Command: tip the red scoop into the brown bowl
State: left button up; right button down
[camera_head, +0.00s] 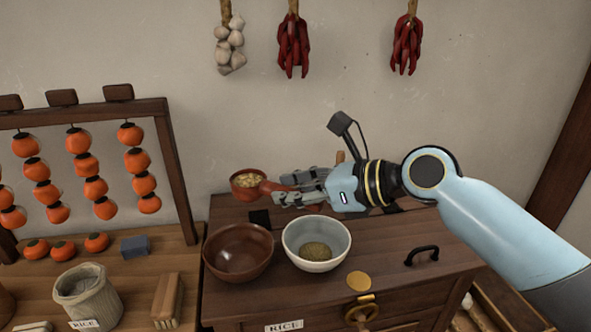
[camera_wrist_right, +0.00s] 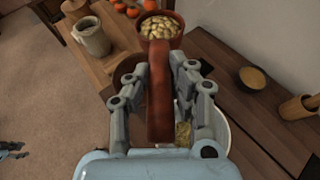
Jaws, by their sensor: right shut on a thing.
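The red scoop (camera_head: 248,194) is full of pale beans or nuts and looks about level. My right gripper (camera_head: 283,191) is shut on its handle, and the scoop's cup points left, away from the fingers. In the right wrist view the handle (camera_wrist_right: 160,95) runs between the fingers (camera_wrist_right: 160,75) up to the filled cup. The brown bowl (camera_head: 238,262) stands on the dark chest, in front of and lower than the scoop, and looks empty. In the wrist view it is mostly hidden behind the handle and fingers.
A white bowl (camera_head: 293,244) with brownish grain stands right of the brown bowl. A small black object (camera_head: 260,217) lies behind them. A rice sack (camera_head: 88,297) and a rack of orange fruit (camera_head: 95,110) are at left. A black handle (camera_head: 421,255) sits on the chest's right.

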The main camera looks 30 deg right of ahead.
jog(key=shift+w+a+r, duration=0.15)
jog(key=shift+w+a, duration=0.05)
jog(key=shift+w, duration=0.2)
jog(key=shift+f, duration=2.45)
notch_tip(320, 180, down, 2)
jog(key=b, duration=0.2)
jog(key=shift+f+b, duration=0.25)
jog(key=shift+b, duration=0.05)
jog(key=shift+r+n+t+h+b, duration=0.3)
jog(key=shift+n+b, duration=0.2)
jog(key=shift+b, duration=0.4)
jog(key=shift+r, duration=0.1)
jog(key=shift+r+p, duration=0.15)
jog(key=shift+p, duration=0.7)
jog(key=shift+m+p, duration=0.5)
jog(key=shift+p, duration=0.25)
jog(key=shift+n+p, duration=0.3)
jog(key=shift+p, duration=0.05)
pick_arm(q)
jog(key=shift+s+d, duration=0.2)
jog(key=shift+d, duration=0.1)
pick_arm(e)
jog(key=shift+s+n, duration=0.2)
jog(key=shift+n, duration=0.1)
